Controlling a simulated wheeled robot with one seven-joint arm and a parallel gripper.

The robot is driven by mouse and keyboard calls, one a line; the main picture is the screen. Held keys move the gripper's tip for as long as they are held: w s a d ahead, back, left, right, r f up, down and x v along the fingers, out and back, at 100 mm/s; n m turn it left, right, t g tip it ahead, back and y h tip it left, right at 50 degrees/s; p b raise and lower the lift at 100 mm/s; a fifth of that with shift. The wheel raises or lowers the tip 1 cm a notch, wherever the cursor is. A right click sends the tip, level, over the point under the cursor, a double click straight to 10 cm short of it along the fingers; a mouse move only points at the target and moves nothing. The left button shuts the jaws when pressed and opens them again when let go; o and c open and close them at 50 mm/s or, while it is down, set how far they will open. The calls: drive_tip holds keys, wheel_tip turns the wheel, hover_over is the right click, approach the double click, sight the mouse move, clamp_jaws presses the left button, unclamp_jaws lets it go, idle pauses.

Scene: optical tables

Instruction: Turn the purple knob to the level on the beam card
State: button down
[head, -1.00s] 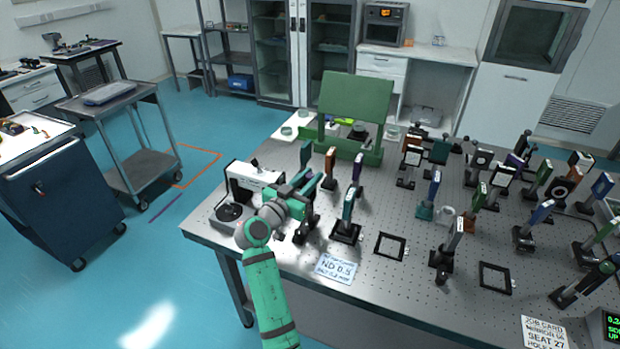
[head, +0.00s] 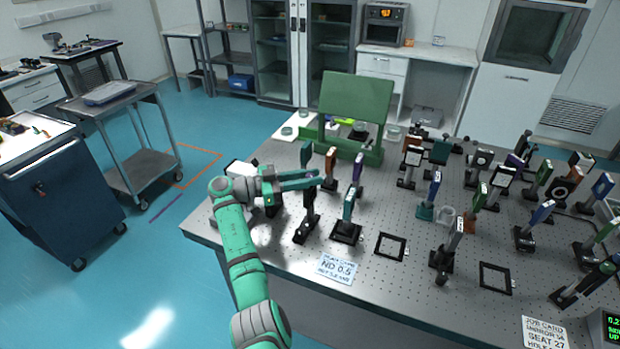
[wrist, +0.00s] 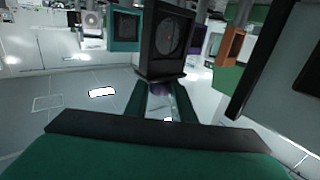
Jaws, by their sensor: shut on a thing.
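My gripper (head: 316,179) reaches in from the left at the top of a black upright mount (head: 307,212) near the table's left end. The beam card (head: 337,268), a pale blue card with "ND 0.5", lies at the table's front edge.
A teal-topped mount (head: 348,208) and an orange-brown one (head: 330,168) stand close by on the right. An empty black square frame (head: 391,247) lies on the optical table (head: 375,285). A green panel stand (head: 355,100) is behind. Many mounts crowd the right side.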

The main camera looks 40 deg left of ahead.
drive_tip(key=shift+d+f+m+g+h, duration=0.1)
drive_tip(key=shift+m+g+h, duration=0.55)
drive_tip(key=shift+g+h, duration=0.1)
drive_tip(key=shift+d+f+m+g+h, duration=0.1)
drive_tip(key=shift+m+g+h, duration=0.55)
drive_tip(key=shift+g, duration=0.1)
drive_tip(key=c, duration=1.5)
unclamp_jaws()
drive_tip(key=shift+a+r, duration=0.1)
drive_tip(key=shift+r, duration=0.1)
